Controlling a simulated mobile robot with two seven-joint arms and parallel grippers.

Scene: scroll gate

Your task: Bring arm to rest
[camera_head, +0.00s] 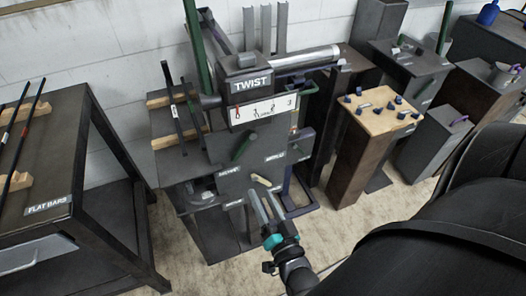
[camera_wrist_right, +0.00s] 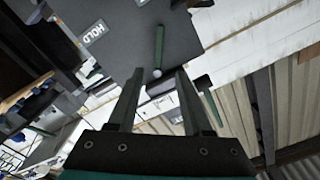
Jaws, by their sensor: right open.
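My right gripper (camera_head: 260,194) is in front of the lower part of the grey TWIST machine (camera_head: 248,75), with its fingers pointing up at it. The gripper also shows in the right wrist view (camera_wrist_right: 157,88), where its two fingers stand apart with nothing between them. A green handle (camera_wrist_right: 159,45) on a grey panel shows beyond the fingertips in that view, apart from them. In the head view a cream-coloured lever (camera_head: 261,180) is close to the fingertips; I cannot tell whether they touch. My left gripper is not in view.
A FLAT BARS table (camera_head: 63,150) with dark bars on wooden rests stands at left. A wood-topped pedestal (camera_head: 375,112) with several small dark pieces stands right of the machine, with more dark pedestals behind. Bare floor (camera_head: 205,275) shows in front.

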